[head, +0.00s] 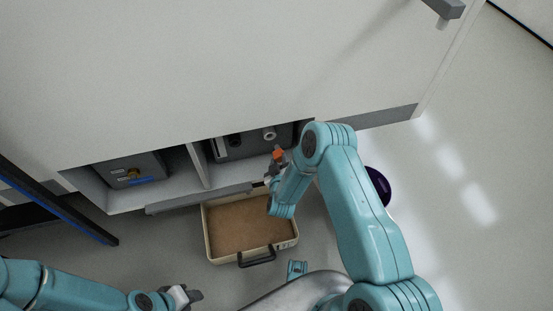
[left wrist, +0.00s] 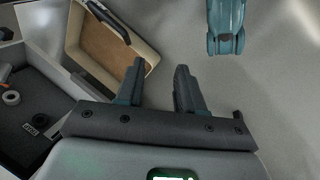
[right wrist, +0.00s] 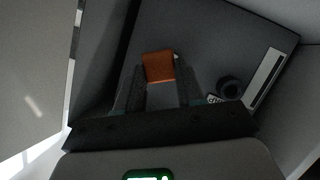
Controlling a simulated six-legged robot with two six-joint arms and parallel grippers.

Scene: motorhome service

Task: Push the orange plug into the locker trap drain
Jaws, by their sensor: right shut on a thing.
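My right gripper (head: 274,168) is shut on the orange plug (head: 278,153) at the locker opening. In the right wrist view the plug (right wrist: 158,66) sits between the fingertips, in front of a dark grey panel. A pale ring-shaped fitting (head: 269,133) shows just beyond the plug in the head view, with a visible gap. A dark round fitting (head: 234,140) lies to its left; a label is beside it in the right wrist view (right wrist: 229,87). My left gripper (left wrist: 161,80) is open and empty, low over the floor.
An open tan case (head: 238,224) lies on the floor below the locker. A divider (head: 198,165) separates a left compartment holding a grey box (head: 128,170). A purple round object (head: 378,185) is partly behind my right arm.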

